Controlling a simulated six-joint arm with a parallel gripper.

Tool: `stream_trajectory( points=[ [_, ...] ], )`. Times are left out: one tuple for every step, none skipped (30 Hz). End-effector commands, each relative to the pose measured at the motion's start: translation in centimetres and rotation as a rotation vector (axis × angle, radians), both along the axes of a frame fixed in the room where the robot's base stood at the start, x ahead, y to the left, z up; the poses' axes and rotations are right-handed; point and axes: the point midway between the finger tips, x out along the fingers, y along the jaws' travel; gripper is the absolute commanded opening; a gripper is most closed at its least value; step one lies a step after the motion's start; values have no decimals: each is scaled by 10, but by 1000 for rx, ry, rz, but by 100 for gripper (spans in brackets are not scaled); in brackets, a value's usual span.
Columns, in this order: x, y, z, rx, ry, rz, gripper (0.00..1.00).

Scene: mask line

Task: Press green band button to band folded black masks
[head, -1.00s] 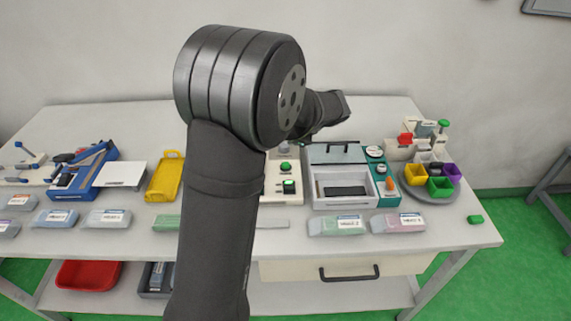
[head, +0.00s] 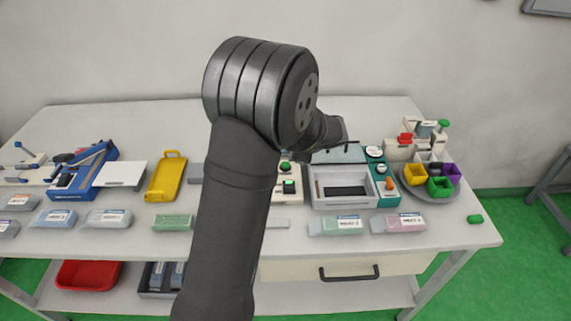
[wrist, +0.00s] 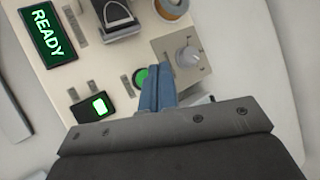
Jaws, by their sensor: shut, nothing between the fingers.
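A green round button (wrist: 140,77) sits on a beige machine panel (wrist: 100,70) in the wrist view. The blue fingertips of my gripper (wrist: 159,72) are shut, empty and just right of the button, overlapping its edge in the picture. I cannot tell whether they touch it or the panel. In the head view the green button (head: 286,167) shows beside my arm, which hides much of the machine; my fingertips are not clear there. A flat black item (head: 346,191) lies in a white tray (head: 317,201); I cannot tell whether it is masks.
The panel has a lit green READY display (wrist: 42,32), a lit green switch (wrist: 98,106) and a grey knob (wrist: 187,56). Labelled packs (head: 338,226) line the table front. A carousel of coloured cups (head: 440,187) stands at the right.

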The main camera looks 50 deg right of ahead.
Motion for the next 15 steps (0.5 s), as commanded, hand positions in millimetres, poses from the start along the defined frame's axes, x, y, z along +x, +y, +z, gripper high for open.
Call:
stream_trajectory(
  points=[
    [0, 0, -7, 2, 0, 0, 0],
    [0, 0, -10, 2, 0, 0, 0],
    [0, 0, -14, 2, 1, 1, 0],
    [0, 0, -16, 1, 0, 1, 0],
    [0, 0, -18, 1, 0, 1, 0],
    [0, 0, -21, 0, -1, 1, 0],
    [0, 0, -22, 0, -1, 1, 0],
    [0, 0, -23, 0, -1, 1, 0],
    [0, 0, -25, 0, 0, 0, 0],
    [0, 0, -25, -1, -1, 0, 0],
    [0, 0, -26, -1, 0, 1, 0],
    [0, 0, -26, -1, -1, 0, 0],
    [0, 0, -27, -1, -1, 0, 0],
    [0, 0, -27, -1, -1, 0, 0],
    [0, 0, -27, -1, 0, 1, 0]
  ],
)
